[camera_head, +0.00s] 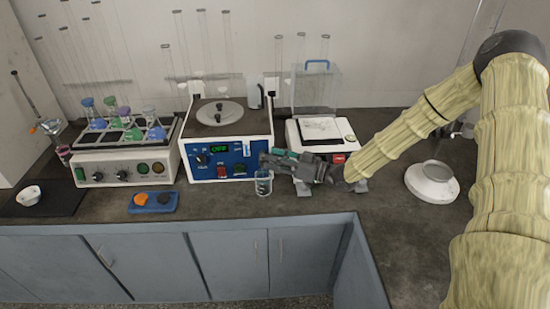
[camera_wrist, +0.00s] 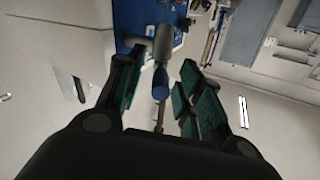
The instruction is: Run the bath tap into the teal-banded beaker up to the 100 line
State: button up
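The water bath (camera_head: 225,152) is a white box with a blue front panel and a round lid, at the middle of the bench. A small clear beaker (camera_head: 263,187) stands upright at its front right corner. Its band, markings and water level are too small to read. My gripper (camera_head: 268,160) is just above and to the right of the beaker, at the bath's front right corner. In the wrist view, its dark and teal fingers are apart (camera_wrist: 163,68). The grey bath tap (camera_wrist: 164,42) with a blue part (camera_wrist: 160,84) shows between them; contact cannot be told.
A white balance (camera_head: 318,135) stands right of the bath, behind my gripper. A sample rack unit (camera_head: 122,165) and a blue tray (camera_head: 153,203) are to the left. A white round device (camera_head: 432,184) is at the right. The bench front is mostly clear.

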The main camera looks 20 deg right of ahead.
jog(key=shift+w+a, duration=0.15)
grip_shut()
dwell(0.4)
jog(key=shift+w+d+n+g+y+b, duration=0.25)
jog(key=shift+n+g+y+b, duration=0.3)
jog(key=shift+n+g+y, duration=0.5)
jog(key=shift+w+d+n+g+y+b, duration=0.1)
jog(key=shift+w+n+g+y+b, duration=0.25)
jog(key=shift+n+g+b, duration=0.7)
jog(key=shift+w+d+n+g+y+b, duration=0.15)
jog(key=shift+n+g+y, duration=0.55)
jog(key=shift+g, duration=0.8)
jog(key=shift+d, duration=0.1)
grip_release()
jog(key=shift+w, duration=0.1)
